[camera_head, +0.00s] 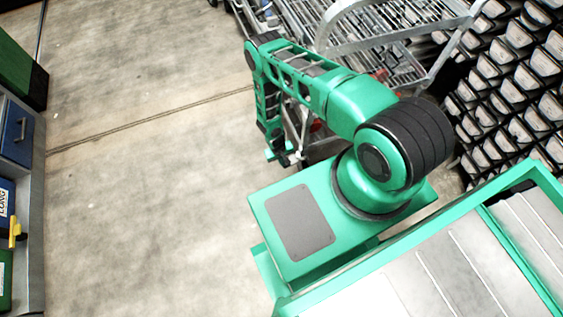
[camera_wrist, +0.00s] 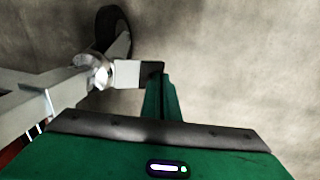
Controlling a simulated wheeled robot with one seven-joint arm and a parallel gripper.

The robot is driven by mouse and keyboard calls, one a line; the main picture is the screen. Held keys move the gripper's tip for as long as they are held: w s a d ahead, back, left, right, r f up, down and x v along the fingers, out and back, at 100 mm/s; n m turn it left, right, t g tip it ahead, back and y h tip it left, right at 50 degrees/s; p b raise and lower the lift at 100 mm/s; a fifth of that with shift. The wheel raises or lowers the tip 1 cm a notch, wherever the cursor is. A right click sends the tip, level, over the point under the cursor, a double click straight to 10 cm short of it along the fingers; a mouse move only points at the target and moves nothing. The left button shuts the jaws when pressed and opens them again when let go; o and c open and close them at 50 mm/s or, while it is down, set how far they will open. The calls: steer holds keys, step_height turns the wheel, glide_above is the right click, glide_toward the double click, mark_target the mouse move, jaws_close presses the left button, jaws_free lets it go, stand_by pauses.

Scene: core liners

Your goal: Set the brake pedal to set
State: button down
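In the wrist view a short pale plate with a dark end (camera_wrist: 127,74) sticks out to the right from a silver joint beside a caster wheel (camera_wrist: 112,22); it looks like the brake pedal. My gripper (camera_wrist: 163,78) is just below and right of its dark end. The fingers look drawn together with only a thin dark line between them, and nothing shows held. I cannot tell whether they touch the pedal. In the head view my gripper (camera_head: 282,158) hangs low beside the trolley (camera_head: 350,45); the pedal cannot be made out there.
A grey frame bar (camera_wrist: 35,100) runs along the left of the wrist view, close to my gripper. A rack of several bins (camera_head: 515,85) stands at the right of the head view. The concrete floor (camera_head: 150,200) to the left is clear, up to a shelf with boxes (camera_head: 20,140).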

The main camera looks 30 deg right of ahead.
steer(key=shift+f, duration=0.1)
stand_by(0.3)
steer(key=a+r, duration=0.6)
steer(key=r, duration=0.6)
steer(key=shift+w+a+r, duration=0.2)
steer(key=shift+w+a, duration=0.1)
steer(key=shift+a, duration=0.05)
